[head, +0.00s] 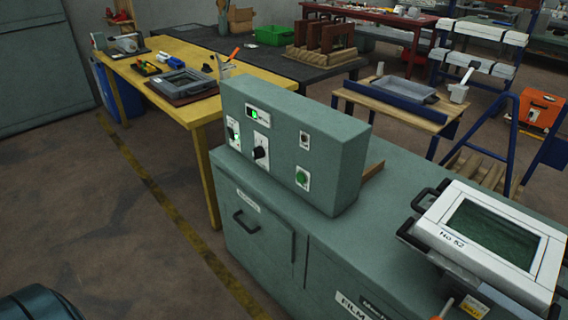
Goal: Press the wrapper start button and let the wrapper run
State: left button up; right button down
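A grey-green control box (335,160) stands on a grey-green cabinet (262,205) in the middle of the head view. Its front panel carries a round green button (301,178) on a white plate at the lower right. Left of it is a black knob (260,153). A small dark button or lamp (304,139) sits above the green button. The cabinet front has labels, one reading "FILM" (352,306). Neither of my grippers is in view.
A white-framed unit marked "No 52" (465,246) with dark handles lies on the cabinet's right. A yellow table (180,52) with tools stands behind left. A wooden stand with a metal tray (404,90) is behind right. Floor is clear at left, past a yellow line (150,185).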

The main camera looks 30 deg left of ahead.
aim_at(301, 179)
jog(key=i+j, duration=0.1)
jog(key=j, duration=0.4)
jog(key=i+j, duration=0.1)
jog(key=j, duration=0.35)
jog(key=i+j, duration=0.15)
jog(key=j, duration=0.35)
jog(key=i+j, duration=0.1)
jog(key=j, duration=0.35)
